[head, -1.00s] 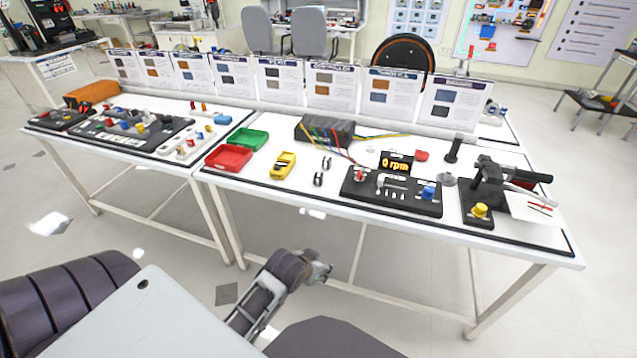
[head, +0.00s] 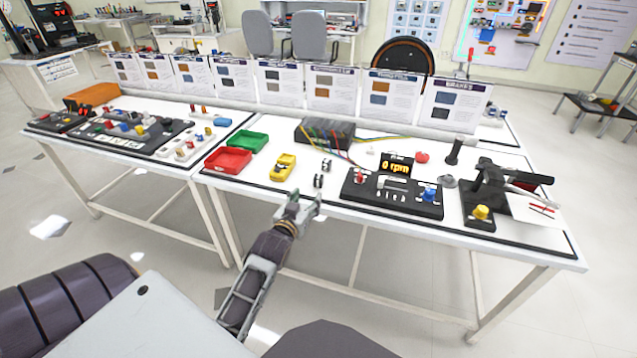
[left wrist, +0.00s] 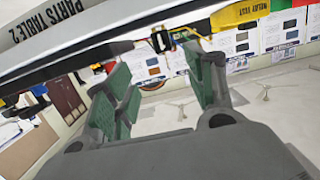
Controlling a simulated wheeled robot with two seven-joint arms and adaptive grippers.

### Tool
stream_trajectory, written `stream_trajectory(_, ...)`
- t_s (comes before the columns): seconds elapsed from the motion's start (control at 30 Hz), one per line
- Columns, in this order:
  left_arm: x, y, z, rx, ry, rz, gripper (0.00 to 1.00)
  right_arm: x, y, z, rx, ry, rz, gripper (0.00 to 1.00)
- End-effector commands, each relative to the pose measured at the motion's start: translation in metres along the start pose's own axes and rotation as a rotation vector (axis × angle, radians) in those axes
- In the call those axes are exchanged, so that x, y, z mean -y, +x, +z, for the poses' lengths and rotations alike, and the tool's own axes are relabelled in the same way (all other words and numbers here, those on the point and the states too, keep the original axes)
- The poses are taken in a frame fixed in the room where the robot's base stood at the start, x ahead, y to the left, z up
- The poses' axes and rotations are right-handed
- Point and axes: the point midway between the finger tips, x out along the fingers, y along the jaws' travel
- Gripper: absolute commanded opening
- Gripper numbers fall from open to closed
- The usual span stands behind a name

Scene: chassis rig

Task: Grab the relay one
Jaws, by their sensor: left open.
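My left gripper (head: 306,203) is open and empty at the table's front edge, just in front of the small parts. It also shows open in the left wrist view (left wrist: 165,90). My right gripper is not in view.
A red tray (head: 228,160) and a green tray (head: 248,140) stand at the left. A black panel (head: 392,194) with knobs lies right of the small parts. A dark box (head: 324,133) with coloured wires is behind. Upright cards line the back.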

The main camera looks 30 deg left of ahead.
Motion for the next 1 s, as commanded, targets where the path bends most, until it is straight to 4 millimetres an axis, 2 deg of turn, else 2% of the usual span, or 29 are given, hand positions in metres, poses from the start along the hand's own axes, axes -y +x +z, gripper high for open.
stream_trajectory(0.13,0.004,0.002,-0.006,-0.031,-0.005,-0.006,0.55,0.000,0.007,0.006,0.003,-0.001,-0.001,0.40)
stream_trajectory(0.57,0.004,0.004,-0.006,-0.032,-0.004,-0.006,0.55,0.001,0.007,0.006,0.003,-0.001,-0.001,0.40)
stream_trajectory(1.0,0.004,0.033,-0.007,-0.033,-0.004,-0.006,0.55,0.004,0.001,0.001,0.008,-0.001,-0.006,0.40)
